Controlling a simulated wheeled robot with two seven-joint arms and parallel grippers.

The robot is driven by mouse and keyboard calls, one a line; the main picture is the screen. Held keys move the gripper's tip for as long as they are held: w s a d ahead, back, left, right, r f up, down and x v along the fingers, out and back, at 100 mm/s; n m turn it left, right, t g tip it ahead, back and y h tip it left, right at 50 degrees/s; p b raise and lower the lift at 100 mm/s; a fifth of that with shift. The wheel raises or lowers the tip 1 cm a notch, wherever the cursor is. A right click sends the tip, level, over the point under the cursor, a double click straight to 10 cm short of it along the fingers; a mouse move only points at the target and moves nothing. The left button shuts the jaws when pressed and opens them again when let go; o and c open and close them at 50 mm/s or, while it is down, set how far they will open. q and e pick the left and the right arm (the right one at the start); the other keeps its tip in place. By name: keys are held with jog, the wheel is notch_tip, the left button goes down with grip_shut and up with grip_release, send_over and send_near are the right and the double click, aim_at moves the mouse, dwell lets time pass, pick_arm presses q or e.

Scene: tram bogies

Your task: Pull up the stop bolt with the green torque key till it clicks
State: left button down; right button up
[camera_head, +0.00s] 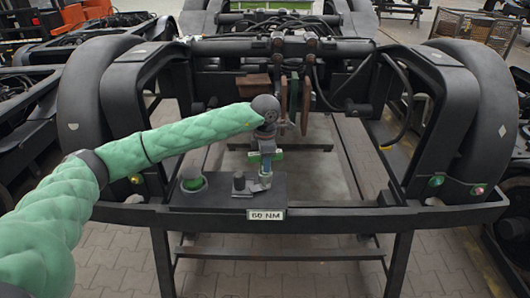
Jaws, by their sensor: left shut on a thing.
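My left arm comes in from the left in a green padded sleeve. My left gripper (266,173) points down over the dark plate at the front of the bogie frame. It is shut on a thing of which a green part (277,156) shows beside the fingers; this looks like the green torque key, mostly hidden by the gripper. A plate marked "60 NM" (266,214) sits on the front edge just below. I cannot tell which fastener is the stop bolt; a green bolt head (437,181) shows at the right of the frame. My right gripper is not in view.
On the dark plate (215,198) stand a dark cup with a green inside (192,180) and a short dark stub (239,181), left of the gripper. A brass bolt head (135,179) and a reddish one (478,190) show on the frame. Large dark wheels flank it.

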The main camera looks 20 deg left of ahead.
pick_arm(q)
jog(key=n, duration=0.2)
jog(key=w+n, duration=0.1)
jog(key=shift+w+a+n, duration=0.1)
jog(key=shift+a+n, duration=0.05)
jog(key=shift+n, duration=0.25)
jog(key=shift+w+a+n, duration=0.1)
jog(key=shift+w+n, duration=0.2)
jog(key=shift+n, duration=0.6)
jog(key=shift+w+a+f+n+p, duration=0.15)
jog(key=shift+w+n, duration=0.3)
jog(key=shift+n, duration=1.25)
jog(key=shift+w+a+n+p, duration=0.15)
jog(key=shift+w+n, duration=0.3)
jog(key=shift+n, duration=1.25)
jog(key=shift+w+a+f+n+p, duration=0.15)
jog(key=shift+w+n, duration=0.3)
jog(key=shift+n, duration=1.25)
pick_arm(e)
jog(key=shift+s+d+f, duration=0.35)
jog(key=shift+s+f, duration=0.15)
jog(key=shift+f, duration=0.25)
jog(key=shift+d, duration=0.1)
